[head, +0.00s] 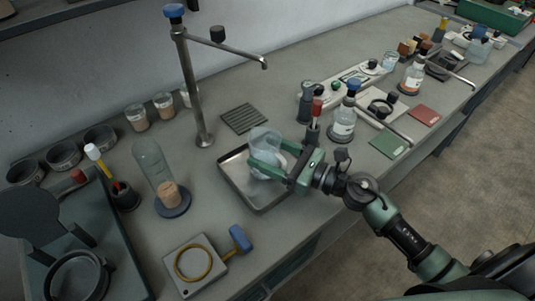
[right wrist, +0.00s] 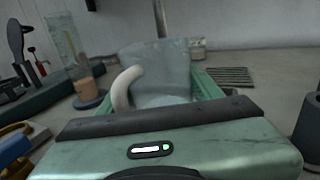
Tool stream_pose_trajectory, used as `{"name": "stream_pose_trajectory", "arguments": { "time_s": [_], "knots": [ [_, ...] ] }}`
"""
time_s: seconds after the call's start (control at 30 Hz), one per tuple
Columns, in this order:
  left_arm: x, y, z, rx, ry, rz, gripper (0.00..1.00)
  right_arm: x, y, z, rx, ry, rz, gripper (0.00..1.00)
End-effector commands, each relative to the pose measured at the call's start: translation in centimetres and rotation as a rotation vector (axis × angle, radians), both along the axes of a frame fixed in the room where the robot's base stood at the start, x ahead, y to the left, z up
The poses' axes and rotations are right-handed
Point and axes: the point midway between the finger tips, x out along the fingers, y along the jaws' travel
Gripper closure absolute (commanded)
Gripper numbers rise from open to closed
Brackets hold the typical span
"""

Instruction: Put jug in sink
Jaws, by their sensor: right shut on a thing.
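The jug (head: 264,139) is a clear, bluish vessel with a pale handle. It is over the sink (head: 237,183), a shallow rectangular grey metal basin set in the bench. My right gripper (head: 266,158) reaches in from the right and is shut on the jug, with green fingers on either side of it. In the right wrist view the jug (right wrist: 160,68) stands roughly upright between the fingers, its curved handle (right wrist: 124,88) towards the camera. The jug's base is hidden by the fingers, so I cannot tell whether it touches the sink floor. My left gripper is not in view.
A tall metal tap (head: 190,80) stands behind the sink. A ribbed mat (head: 244,118) lies behind the sink, and a glass tube on a round base (head: 172,204) stands to its left. A blue-capped bottle (head: 343,122) and a dark holder (head: 312,133) stand close right.

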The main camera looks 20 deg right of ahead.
Motion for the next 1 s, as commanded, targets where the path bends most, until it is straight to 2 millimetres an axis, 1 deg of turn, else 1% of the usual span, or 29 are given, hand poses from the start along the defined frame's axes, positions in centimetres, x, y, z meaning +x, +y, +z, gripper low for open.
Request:
{"name": "stream_pose_trajectory", "arguments": {
  "time_s": [0.07,0.23,0.37,0.4,0.43,0.47,0.73,0.87,0.9,1.0],
  "knots": [
    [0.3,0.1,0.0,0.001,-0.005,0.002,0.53,0.0,0.0,0.0,0.0,-0.001,0.0,0.79],
    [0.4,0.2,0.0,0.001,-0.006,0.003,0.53,0.0,0.0,0.0,0.0,-0.001,0.0,0.79],
    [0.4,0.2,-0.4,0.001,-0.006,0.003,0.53,0.0,0.0,-0.4,0.0,-0.001,0.0,0.79],
    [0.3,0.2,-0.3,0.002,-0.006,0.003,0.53,0.0,0.0,-0.3,-0.001,-0.001,0.0,0.26],
    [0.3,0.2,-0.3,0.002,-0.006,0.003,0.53,0.0,0.0,-0.3,-0.001,-0.001,0.0,0.18],
    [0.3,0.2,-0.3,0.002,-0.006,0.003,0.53,0.0,0.0,-0.3,0.0,0.0,0.0,0.13],
    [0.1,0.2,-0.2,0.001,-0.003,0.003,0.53,0.0,0.0,-0.3,0.0,0.0,0.0,0.13],
    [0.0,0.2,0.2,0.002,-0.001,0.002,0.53,0.0,-0.1,0.2,0.0,0.0,-0.001,0.13],
    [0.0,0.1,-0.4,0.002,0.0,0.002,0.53,-0.4,-0.5,-0.3,-0.001,0.001,-0.002,0.13],
    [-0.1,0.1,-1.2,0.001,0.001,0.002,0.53,-1.7,-1.6,-0.5,-0.001,0.003,-0.002,0.13]
  ]
}}
